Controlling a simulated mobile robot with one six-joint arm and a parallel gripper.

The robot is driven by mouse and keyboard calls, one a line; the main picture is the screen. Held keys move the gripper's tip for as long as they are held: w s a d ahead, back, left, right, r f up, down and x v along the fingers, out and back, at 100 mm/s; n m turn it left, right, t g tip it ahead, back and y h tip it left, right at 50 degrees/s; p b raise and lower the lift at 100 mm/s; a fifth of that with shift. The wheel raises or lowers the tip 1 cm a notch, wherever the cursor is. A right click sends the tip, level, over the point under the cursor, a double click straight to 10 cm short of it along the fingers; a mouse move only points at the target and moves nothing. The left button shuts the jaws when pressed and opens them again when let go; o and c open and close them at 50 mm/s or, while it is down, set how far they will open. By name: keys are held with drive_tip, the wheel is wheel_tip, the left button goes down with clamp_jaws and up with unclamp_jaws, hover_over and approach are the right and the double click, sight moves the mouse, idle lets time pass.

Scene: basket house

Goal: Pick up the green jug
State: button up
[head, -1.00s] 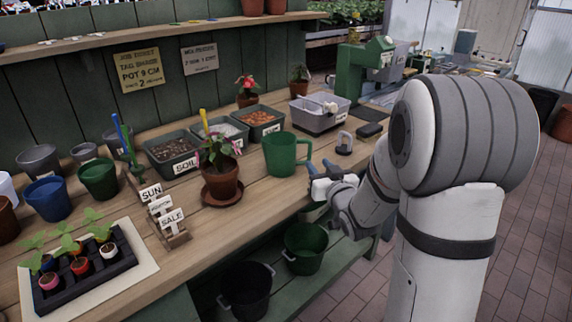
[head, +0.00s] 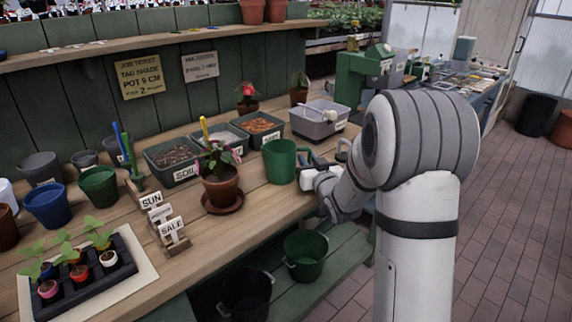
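The green jug (head: 279,163) stands upright on the wooden bench, just right of a potted plant with pink flowers. Its handle side faces right, toward my gripper. My gripper (head: 309,161) is right beside the jug at handle height. The fingertips overlap the handle area in the picture, and I cannot tell whether they touch it or have closed on it.
The potted plant (head: 221,184) stands on a saucer close to the jug's left. Labelled bins, one of them the soil bin (head: 174,160), and a grey tub (head: 318,122) stand behind. Green and black buckets (head: 306,255) sit on the lower shelf.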

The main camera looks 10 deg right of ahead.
clamp_jaws()
drive_tip(key=shift+r, duration=0.2)
idle(0.4)
